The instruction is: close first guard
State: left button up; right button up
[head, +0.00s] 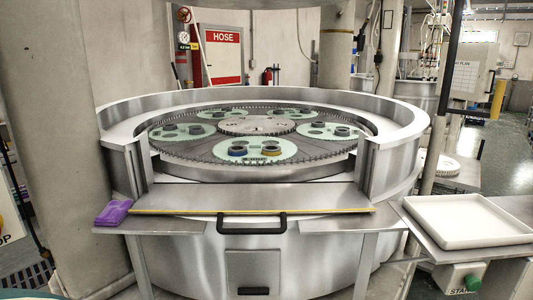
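The nearest guard (250,197) is a flat steel panel at the front of the round lapping machine. It looks lowered, leaving a gap in the machine's raised steel wall (408,140). A black bar handle (252,228) shows at its front, below a yellowish edge strip. Through the gap I see the toothed lapping plate (190,153) with several pale green carriers (330,131) holding dark round parts. Neither of my grippers is in view.
A purple cloth (113,213) lies on the left front ledge. A white tray (470,221) rests on the right side shelf, above a green button (472,282) on a box. A thin dark post (449,85) stands at right. A second machine (410,93) stands behind.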

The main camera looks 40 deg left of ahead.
aim_at(219, 199)
jog(key=j+u, duration=0.1)
jog(key=u, duration=0.35)
jog(key=i+u, duration=0.1)
jog(key=u, duration=0.35)
jog(key=j+u, duration=0.15)
jog(key=u, duration=0.3)
